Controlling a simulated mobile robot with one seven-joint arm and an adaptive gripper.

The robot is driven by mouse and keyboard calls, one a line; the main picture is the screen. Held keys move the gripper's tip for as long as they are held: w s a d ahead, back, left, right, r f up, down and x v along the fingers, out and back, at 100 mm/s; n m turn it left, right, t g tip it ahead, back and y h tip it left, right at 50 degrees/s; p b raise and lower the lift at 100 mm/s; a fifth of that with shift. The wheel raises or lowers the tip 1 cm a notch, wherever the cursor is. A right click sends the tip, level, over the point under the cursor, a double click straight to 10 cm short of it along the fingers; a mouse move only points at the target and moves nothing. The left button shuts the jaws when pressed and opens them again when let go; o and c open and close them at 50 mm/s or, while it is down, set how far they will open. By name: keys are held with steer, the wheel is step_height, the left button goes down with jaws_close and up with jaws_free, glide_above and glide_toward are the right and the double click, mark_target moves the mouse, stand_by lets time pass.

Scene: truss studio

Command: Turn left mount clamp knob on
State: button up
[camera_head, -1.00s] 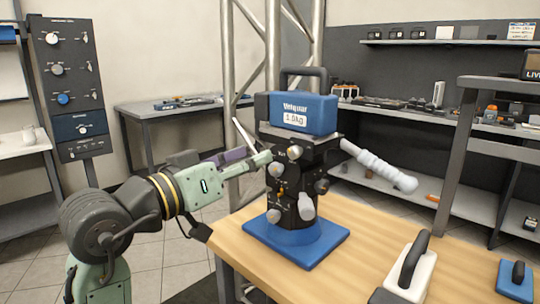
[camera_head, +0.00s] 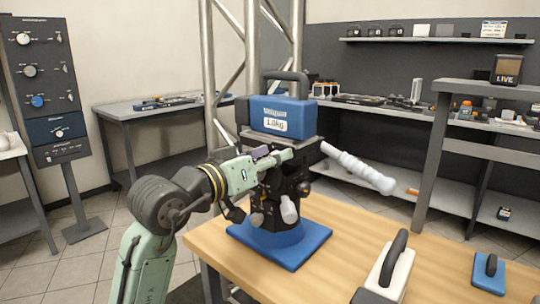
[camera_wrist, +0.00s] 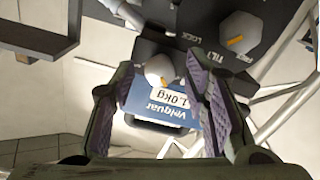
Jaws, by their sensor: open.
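The black tripod-style head (camera_head: 268,190) stands on a blue base plate (camera_head: 280,248) and carries a blue weight (camera_head: 283,115) marked 1.0kg. My gripper (camera_head: 285,155) is open at the head's upper front and hides part of it. In the wrist view, the purple-padded fingers of my gripper (camera_wrist: 175,105) spread apart, with a pale faceted knob (camera_wrist: 160,69) with an orange mark seen between them. Contact cannot be told. A second pale knob (camera_wrist: 240,32) sits to the right near the words LOCK and TILT. No readable label identifies the left mount clamp knob.
A pale handle (camera_head: 358,168) sticks out right from the head. A wooden table (camera_head: 340,235) holds a white block with a black handle (camera_head: 388,272) and a small blue block (camera_head: 489,270). A grey table (camera_head: 165,111) and a metal truss (camera_head: 210,80) stand behind.

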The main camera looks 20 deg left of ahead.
steer(key=shift+c, duration=0.4)
jaws_close()
